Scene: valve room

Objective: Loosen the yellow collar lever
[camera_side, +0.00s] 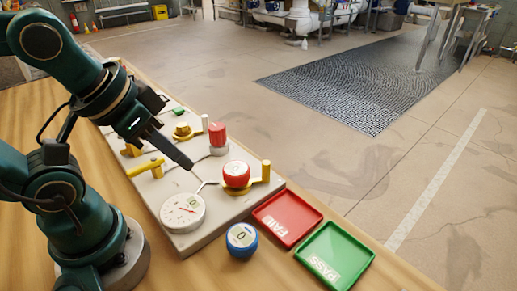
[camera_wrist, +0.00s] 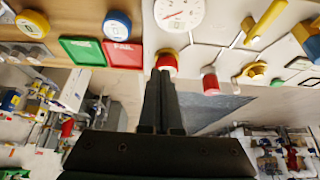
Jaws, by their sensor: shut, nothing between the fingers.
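The yellow collar lever (camera_side: 262,182) sits around the base of a red-capped knob (camera_side: 236,173) on the pale board, its upright peg on the right in the side view. In the wrist view the red-capped knob (camera_wrist: 167,61) is just beyond my fingertips, and the fingers hide much of the collar there. My gripper (camera_side: 190,166) is shut and empty, pointing down above the board, left of the knob and apart from it in the side view. It also shows in the wrist view (camera_wrist: 160,72), its fingers together.
A round gauge (camera_side: 183,211) is in front of the knob. A red cylinder (camera_side: 217,136), a yellow bar handle (camera_side: 146,168) and a yellow knob (camera_side: 182,130) stand on the board. A blue dial (camera_side: 242,240), red FAIL tray (camera_side: 267,209) and green PASS tray (camera_side: 322,242) lie nearby.

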